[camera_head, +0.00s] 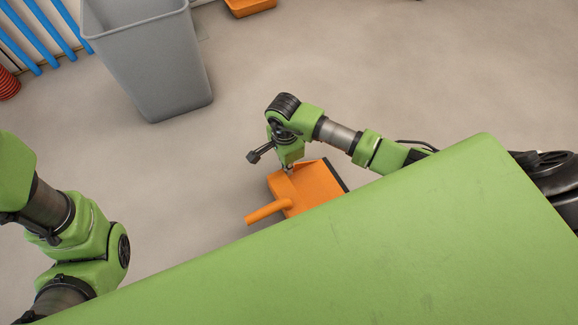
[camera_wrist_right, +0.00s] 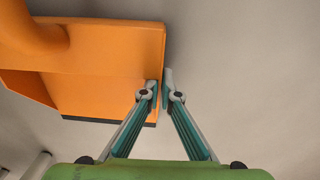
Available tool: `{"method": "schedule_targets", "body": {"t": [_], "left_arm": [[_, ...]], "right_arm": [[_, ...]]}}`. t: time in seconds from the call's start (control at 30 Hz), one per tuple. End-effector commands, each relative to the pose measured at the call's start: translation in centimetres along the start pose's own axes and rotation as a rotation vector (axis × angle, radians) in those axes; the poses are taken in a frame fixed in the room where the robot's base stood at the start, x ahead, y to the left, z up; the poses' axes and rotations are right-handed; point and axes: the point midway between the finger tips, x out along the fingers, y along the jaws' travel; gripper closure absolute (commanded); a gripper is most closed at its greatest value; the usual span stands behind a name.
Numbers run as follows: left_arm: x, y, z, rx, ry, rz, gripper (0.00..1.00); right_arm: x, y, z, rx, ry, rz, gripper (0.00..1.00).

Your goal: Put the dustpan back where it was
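The orange dustpan (camera_head: 312,187) with a stubby round handle and a dark front lip shows in the head view, just beyond the green surface that hides part of it. My right gripper (camera_head: 287,170) is at the dustpan's edge. In the right wrist view its two fingers (camera_wrist_right: 162,92) are close together with the thin side edge of the dustpan (camera_wrist_right: 105,60) between the tips, one finger on each side. Whether the dustpan rests on the floor or is lifted is unclear. My left arm shows at the left of the head view, but its gripper is out of view.
A grey bin (camera_head: 155,65) stands on the floor at the upper left. Blue pipes (camera_head: 38,40) and a red coiled hose (camera_head: 8,85) are at the wall. Another orange object (camera_head: 250,6) is cut off at the top edge.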

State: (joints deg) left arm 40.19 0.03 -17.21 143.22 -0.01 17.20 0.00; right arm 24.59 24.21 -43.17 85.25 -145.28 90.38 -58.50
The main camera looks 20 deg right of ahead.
Motion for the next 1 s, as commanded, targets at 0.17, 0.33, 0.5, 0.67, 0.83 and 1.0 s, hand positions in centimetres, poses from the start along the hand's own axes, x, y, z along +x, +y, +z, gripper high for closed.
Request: {"method": "schedule_targets", "body": {"t": [0.17,0.33,0.5,0.67,0.83,1.0], "left_arm": [[0.2,0.0,0.0,0.000,0.001,0.000,0.60],[-0.1,0.0,-0.1,0.000,0.002,0.000,0.60],[0.0,0.0,-0.1,0.000,0.002,0.000,0.60],[0.0,0.0,-0.1,0.000,0.002,0.000,0.60],[0.5,-0.1,0.1,0.000,0.001,0.000,0.60],[2.2,-0.5,0.8,-0.001,-0.001,0.000,0.60]], "right_arm": [[-0.3,-0.1,0.0,0.000,0.000,-0.002,1.00],[0.2,-0.1,-0.1,0.000,0.000,-0.002,0.95],[0.1,-0.1,-0.1,0.000,0.000,-0.002,0.79],[0.1,-0.1,-0.1,0.000,0.000,-0.001,0.79],[-0.7,-0.1,-0.1,0.000,0.001,-0.002,0.79],[-3.5,-0.1,-0.2,0.000,0.003,-0.004,0.79]]}}
